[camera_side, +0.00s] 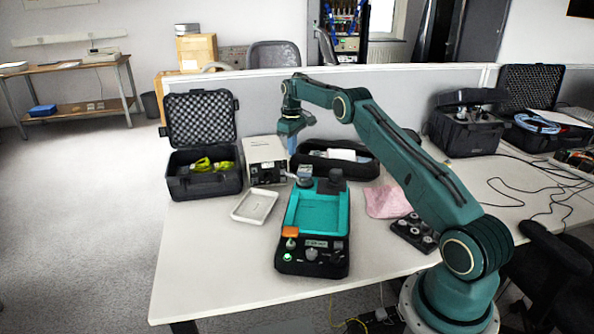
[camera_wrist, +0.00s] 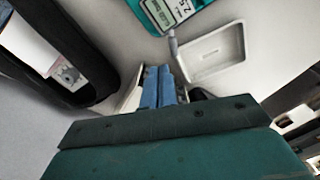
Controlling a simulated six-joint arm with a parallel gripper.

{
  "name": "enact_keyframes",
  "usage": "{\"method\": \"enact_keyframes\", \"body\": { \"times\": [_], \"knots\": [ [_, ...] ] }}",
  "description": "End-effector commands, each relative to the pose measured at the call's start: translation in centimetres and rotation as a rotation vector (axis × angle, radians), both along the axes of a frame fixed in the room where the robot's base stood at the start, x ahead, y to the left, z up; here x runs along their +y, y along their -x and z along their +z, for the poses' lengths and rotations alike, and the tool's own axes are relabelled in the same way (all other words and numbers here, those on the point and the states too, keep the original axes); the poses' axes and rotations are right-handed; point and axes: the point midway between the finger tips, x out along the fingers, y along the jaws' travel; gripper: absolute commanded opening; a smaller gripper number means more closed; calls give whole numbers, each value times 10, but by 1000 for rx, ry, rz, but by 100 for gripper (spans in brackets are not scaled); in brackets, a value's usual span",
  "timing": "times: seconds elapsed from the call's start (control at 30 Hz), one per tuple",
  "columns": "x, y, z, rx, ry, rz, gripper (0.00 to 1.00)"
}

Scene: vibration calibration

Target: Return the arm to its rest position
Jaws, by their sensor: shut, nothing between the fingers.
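My arm stretches from the right front of the table to the back middle in the side view. My gripper (camera_side: 292,150) points down above the back part of the table, between the white instrument box (camera_side: 265,158) and the open black pouch (camera_side: 352,170). Its blue fingers show in the wrist view (camera_wrist: 158,78), side by side and closed, with nothing between them. The teal and black calibrator (camera_side: 318,212) stands in front of my gripper, apart from it. A corner of it with a small display also shows in the wrist view (camera_wrist: 172,12).
An open black case (camera_side: 205,180) holds yellow items at left. A white tray (camera_side: 254,206) lies left of the calibrator. A pink cloth (camera_side: 386,201) and a black holder with round parts (camera_side: 414,234) lie right. A divider backs the table. The front left is clear.

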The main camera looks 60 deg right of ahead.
Motion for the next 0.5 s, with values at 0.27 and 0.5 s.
{"method": "enact_keyframes", "body": {
  "times": [0.27,0.5],
  "knots": [
    [2,0,4,-2,1,0,0],
    [17,-3,31,-20,12,1,0]
  ]
}}
